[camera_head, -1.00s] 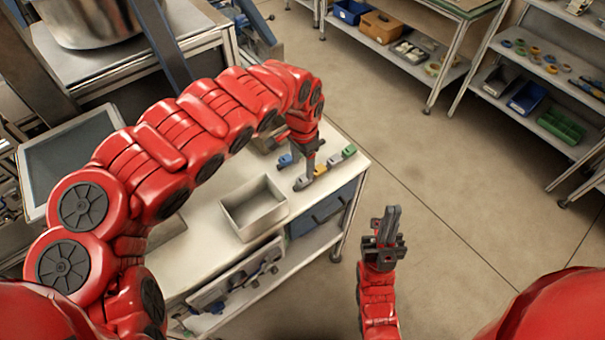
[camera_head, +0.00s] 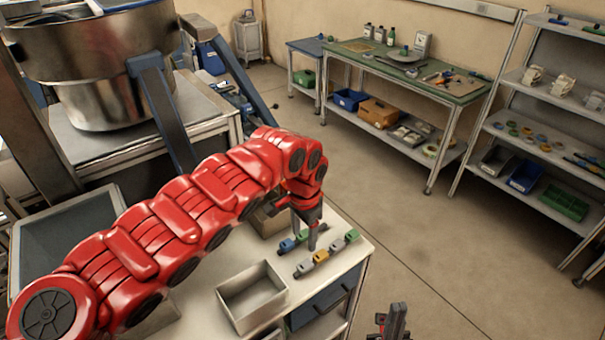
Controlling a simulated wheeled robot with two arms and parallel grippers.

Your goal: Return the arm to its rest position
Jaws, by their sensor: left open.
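My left arm is red and reaches from the lower left over a white-topped workbench (camera_head: 205,300). My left gripper (camera_head: 309,240) points down with its jaws open, just over or among a row of small coloured pieces near the bench's right end. I see a blue piece (camera_head: 287,246), a yellow piece (camera_head: 320,256) and a green piece (camera_head: 351,235). Whether the fingers touch any piece I cannot tell. My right gripper (camera_head: 393,322) shows only partly at the bottom edge, right of the bench, with its jaw gap unclear.
An open grey bin (camera_head: 252,297) stands on the bench, left of the pieces. A large metal pot (camera_head: 100,75) stands at the upper left. A green-topped table (camera_head: 440,82) and a shelf rack (camera_head: 545,150) with coloured reels stand farther back. The floor between is clear.

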